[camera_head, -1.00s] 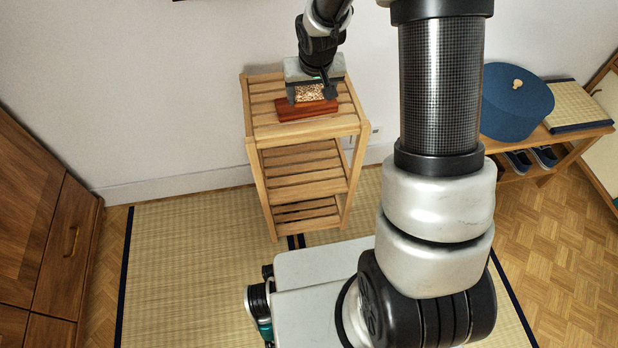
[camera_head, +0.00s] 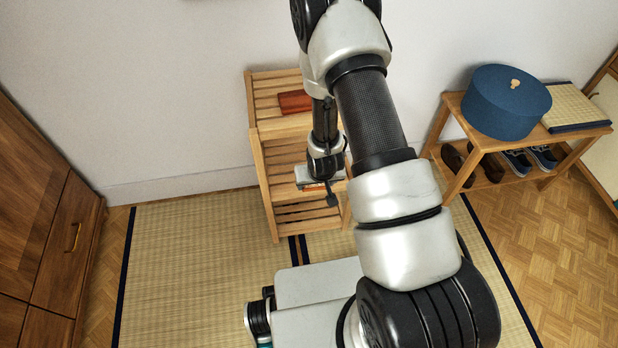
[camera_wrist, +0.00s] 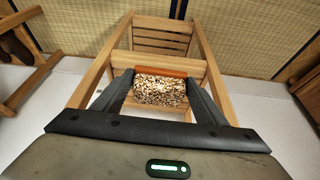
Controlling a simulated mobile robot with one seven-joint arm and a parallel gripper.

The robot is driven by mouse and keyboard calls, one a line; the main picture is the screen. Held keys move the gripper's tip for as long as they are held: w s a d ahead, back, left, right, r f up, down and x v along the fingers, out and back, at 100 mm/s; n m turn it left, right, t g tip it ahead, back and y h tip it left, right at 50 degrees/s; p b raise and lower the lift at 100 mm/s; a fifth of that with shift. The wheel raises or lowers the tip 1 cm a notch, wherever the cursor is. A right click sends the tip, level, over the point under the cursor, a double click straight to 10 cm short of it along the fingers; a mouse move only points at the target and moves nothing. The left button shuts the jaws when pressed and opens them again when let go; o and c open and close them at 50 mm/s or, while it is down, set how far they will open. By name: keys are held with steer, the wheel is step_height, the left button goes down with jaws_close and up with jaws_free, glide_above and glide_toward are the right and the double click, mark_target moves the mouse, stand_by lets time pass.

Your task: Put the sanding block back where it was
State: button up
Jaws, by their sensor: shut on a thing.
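The sanding block (camera_wrist: 160,90) is a speckled, cork-like block with an orange-red strip along its far edge in the wrist view. My gripper (camera_wrist: 158,80) is shut on it, one dark finger on each side. In the head view my gripper (camera_head: 325,188) is low before the wooden shelf stand (camera_head: 262,165), with a little orange showing under it; most of the block is hidden there. A red-brown block-like thing (camera_head: 295,102) lies on the slatted top of the stand, apart from my gripper. I cannot tell how far the held block is from the lower shelves.
A bench (camera_head: 452,110) at the right bears a blue round box (camera_head: 505,105) and a woven mat (camera_head: 575,105), with shoes (camera_head: 518,163) beneath. A wooden cabinet (camera_head: 40,225) stands at the left. The tatami floor (camera_head: 190,270) left of the stand is clear.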

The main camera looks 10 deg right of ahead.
steer(key=s+d+f+b, duration=0.1)
steer(key=s+f, duration=0.3)
steer(key=f, duration=0.7)
steer(key=w+b, duration=0.1)
steer(key=w, duration=0.7)
steer(key=w+b, duration=0.2)
steer(key=w, duration=0.7)
steer(key=shift+r+b, duration=0.2)
steer(key=shift+b, duration=0.1)
steer(key=shift+f+b, duration=0.65)
steer(key=shift+f, duration=1.05)
steer(key=shift+f, duration=0.1)
steer(key=o, duration=1)
steer(key=shift+f, duration=0.1)
steer(key=p+v, duration=0.3)
steer(key=v, duration=0.9)
steer(key=shift+p, duration=0.3)
